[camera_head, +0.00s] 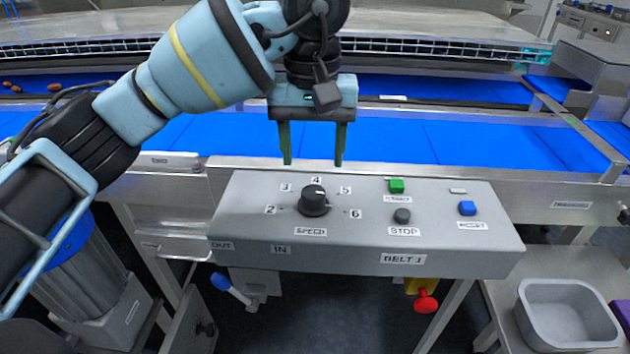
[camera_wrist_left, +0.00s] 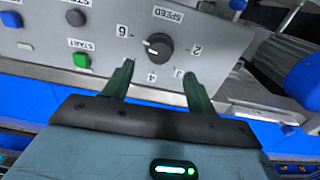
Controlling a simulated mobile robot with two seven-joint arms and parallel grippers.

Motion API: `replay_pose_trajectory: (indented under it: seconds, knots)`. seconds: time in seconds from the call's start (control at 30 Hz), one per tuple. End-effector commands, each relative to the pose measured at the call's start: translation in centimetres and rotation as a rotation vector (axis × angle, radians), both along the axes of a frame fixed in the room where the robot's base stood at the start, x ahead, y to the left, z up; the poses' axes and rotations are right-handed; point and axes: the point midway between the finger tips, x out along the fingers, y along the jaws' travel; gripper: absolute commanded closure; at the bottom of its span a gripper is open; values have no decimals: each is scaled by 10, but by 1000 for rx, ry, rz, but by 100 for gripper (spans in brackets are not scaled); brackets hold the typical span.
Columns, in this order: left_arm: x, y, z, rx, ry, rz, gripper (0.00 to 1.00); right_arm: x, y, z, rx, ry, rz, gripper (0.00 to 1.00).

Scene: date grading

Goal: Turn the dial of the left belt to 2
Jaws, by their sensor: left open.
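The black speed dial (camera_head: 314,202) sits on the sloped top of a grey control box (camera_head: 360,225) labelled BELT 1. Numbers 2 to 6 run around it, with 2 at its left and 6 at its right. Its white mark points right, around 5 to 6; I cannot tell exactly which. My left gripper (camera_head: 313,164) is open and empty, its fingers pointing down just behind and above the dial. In the left wrist view the dial (camera_wrist_left: 158,46) lies just beyond and between the open fingertips (camera_wrist_left: 158,69), apart from them. My right gripper is not in view.
The box also carries a green button (camera_head: 397,186), a dark stop button (camera_head: 402,216) and a blue button (camera_head: 467,208). A blue belt (camera_head: 440,142) runs behind. Below are a blue-ended lever (camera_head: 222,283), a red knob (camera_head: 426,301) and a grey bin (camera_head: 568,315).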

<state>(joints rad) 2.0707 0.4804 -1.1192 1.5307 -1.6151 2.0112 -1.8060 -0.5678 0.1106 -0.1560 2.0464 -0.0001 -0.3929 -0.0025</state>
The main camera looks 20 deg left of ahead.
Motion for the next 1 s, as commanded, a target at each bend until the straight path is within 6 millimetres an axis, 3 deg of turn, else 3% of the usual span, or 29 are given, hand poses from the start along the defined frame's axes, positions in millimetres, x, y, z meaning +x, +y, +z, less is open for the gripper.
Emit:
replay_pose_trajectory:
  seconds: [0.4,0.83,1.0]
  knots:
    - [0,0,-59,-1,2,2,43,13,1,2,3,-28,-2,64]
    - [0,0,-70,-1,0,2,43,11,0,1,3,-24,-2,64]
    - [0,0,-70,-1,1,2,62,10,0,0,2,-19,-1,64]
